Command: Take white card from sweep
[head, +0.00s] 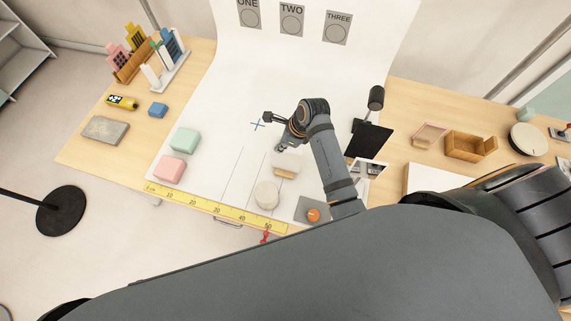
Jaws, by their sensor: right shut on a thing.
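The white sweep (225,105) curves down from the back wall and covers the middle of the table. My right gripper (284,147) is over its front part, pointing down. It is shut on the white card (286,159), a pale upright piece with a wooden foot at its lower edge. The gripper and wrist hide part of the card's top. I cannot tell whether the foot touches the sweep. My left gripper is not in view.
A round pale block (266,195) stands just in front of the card. A yellow ruler (215,208) runs along the front edge. Pink (171,168) and green (185,139) blocks sit left. A black panel (369,139) stands right, near a wooden box (470,146).

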